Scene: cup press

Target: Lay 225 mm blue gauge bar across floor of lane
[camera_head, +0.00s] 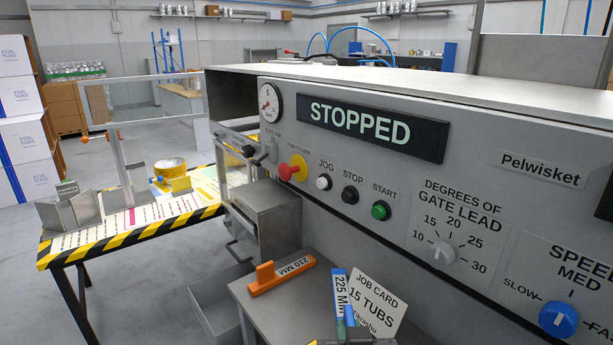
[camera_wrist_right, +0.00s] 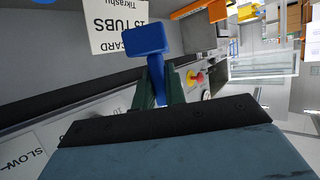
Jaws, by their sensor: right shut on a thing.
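The blue gauge bar (camera_head: 339,288), marked 225 MM, stands tilted beside the job card at the bottom of the head view. The bar's lower part is hidden in the head view. I cannot tell for sure which part is the lane; a striped-edge table (camera_head: 130,236) with metal guides stands at left. My left gripper is not in view.
An orange 210 MM bar (camera_head: 275,283) lies on the grey shelf (camera_head: 262,314) beside the job card (camera_head: 372,303). The press panel (camera_head: 470,170), reading STOPPED, rises close behind. A metal box (camera_head: 265,212) stands between shelf and table. A yellow roll (camera_head: 170,170) sits on the table.

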